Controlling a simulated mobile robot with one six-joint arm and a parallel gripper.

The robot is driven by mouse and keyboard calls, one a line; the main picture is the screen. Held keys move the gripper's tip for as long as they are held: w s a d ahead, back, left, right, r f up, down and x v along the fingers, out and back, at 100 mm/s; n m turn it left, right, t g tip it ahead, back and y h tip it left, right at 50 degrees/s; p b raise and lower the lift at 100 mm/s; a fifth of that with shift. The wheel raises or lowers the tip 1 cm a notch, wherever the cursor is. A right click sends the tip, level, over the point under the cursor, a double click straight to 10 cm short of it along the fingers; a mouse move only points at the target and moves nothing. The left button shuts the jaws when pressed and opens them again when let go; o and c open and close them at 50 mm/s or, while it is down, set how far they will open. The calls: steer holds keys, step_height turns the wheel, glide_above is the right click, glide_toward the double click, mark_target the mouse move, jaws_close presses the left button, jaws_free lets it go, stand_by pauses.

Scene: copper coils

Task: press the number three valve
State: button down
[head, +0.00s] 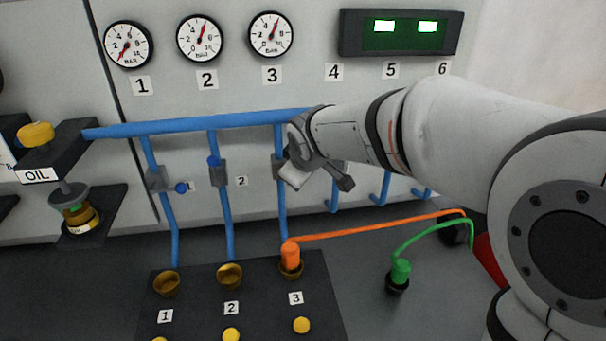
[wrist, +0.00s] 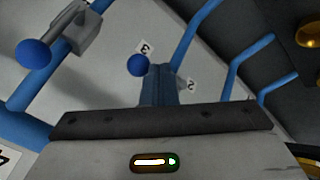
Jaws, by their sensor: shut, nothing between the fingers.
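My gripper (wrist: 158,70) is shut and empty. In the wrist view its fingertips are close to the blue ball knob (wrist: 138,65) beside label 3 (wrist: 145,46); I cannot tell whether they touch. In the head view the number three valve (head: 279,167) sits on the third blue pipe, partly covered by the end of my arm, and its knob is hidden. Valve one (head: 155,179) has its blue knob (head: 181,188) out to the right. Valve two (head: 219,173) has its blue knob (head: 213,160) near the pipe.
Another blue knob (wrist: 33,53) sticks out at left in the wrist view. Three gauges, the third being (head: 271,34), and a display (head: 400,33) with two lit green fields are on the wall. An orange plug (head: 290,256) stands in cup 3, and a green plug (head: 400,271) stands to the right.

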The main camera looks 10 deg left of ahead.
steer(key=shift+a+f, duration=0.1)
steer(key=s+d+r, duration=0.7)
steer(key=d, duration=0.1)
steer(key=shift+s+d+r, duration=0.15)
stand_by(0.4)
